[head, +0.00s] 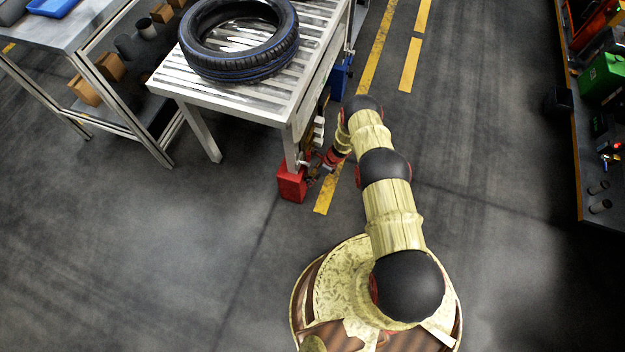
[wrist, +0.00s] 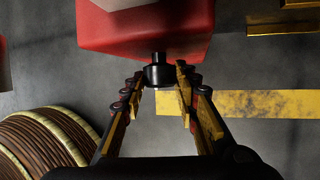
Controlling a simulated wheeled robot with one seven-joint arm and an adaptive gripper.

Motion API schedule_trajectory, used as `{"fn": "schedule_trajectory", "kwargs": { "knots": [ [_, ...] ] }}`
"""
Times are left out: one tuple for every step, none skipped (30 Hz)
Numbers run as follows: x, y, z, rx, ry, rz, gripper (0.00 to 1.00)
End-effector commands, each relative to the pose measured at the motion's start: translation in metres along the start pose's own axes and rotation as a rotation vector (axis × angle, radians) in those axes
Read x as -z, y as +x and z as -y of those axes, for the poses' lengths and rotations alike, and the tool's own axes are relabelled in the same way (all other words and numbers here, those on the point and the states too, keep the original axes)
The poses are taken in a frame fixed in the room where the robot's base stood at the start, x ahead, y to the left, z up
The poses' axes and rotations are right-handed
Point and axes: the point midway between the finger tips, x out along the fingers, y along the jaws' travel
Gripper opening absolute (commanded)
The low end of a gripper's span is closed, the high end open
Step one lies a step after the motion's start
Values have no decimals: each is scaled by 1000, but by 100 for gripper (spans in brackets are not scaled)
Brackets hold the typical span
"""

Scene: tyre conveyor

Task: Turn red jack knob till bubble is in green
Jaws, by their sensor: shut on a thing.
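The red jack (head: 291,184) stands under the near corner of the slatted conveyor table (head: 166,88). It fills the top of the wrist view as a red block (wrist: 150,32). A short black knob (wrist: 158,75) sticks out of its side towards me. My gripper (wrist: 157,82) has its two fingers on either side of the knob, shut on it. In the head view my gripper (head: 317,171) is small, beside the jack's right side, and partly hidden by the table leg and my wrist. I cannot make out a bubble or a green zone in either view.
A black tyre (head: 240,62) lies on the conveyor. A blue jack (head: 341,80) stands at another leg. A shelf bench (head: 75,45) is at upper left and a workbench with a green can (head: 603,76) at right. Yellow lines (head: 330,190) mark the floor, which is clear around me.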

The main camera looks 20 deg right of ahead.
Motion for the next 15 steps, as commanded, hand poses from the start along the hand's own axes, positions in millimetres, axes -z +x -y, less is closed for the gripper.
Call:
{"fn": "schedule_trajectory", "kwargs": {
  "knots": [
    [0,0,0,0,0,0,20],
    [0,0,0,0,0,0,18],
    [0,0,0,0,0,0,16],
    [0,0,0,0,0,0,14],
    [0,0,0,0,0,0,13],
    [0,0,0,0,0,0,10],
    [0,0,0,0,0,0,9],
    [0,0,0,0,0,0,7],
    [0,0,0,0,0,0,5],
    [0,0,0,0,0,0,5],
    [0,0,0,-1,1,0,5],
    [0,0,1,-4,2,2,5],
    [-1,0,1,-8,3,3,5],
    [-1,1,2,-16,5,6,5],
    [-2,1,2,-29,11,9,5]
  ]
}}
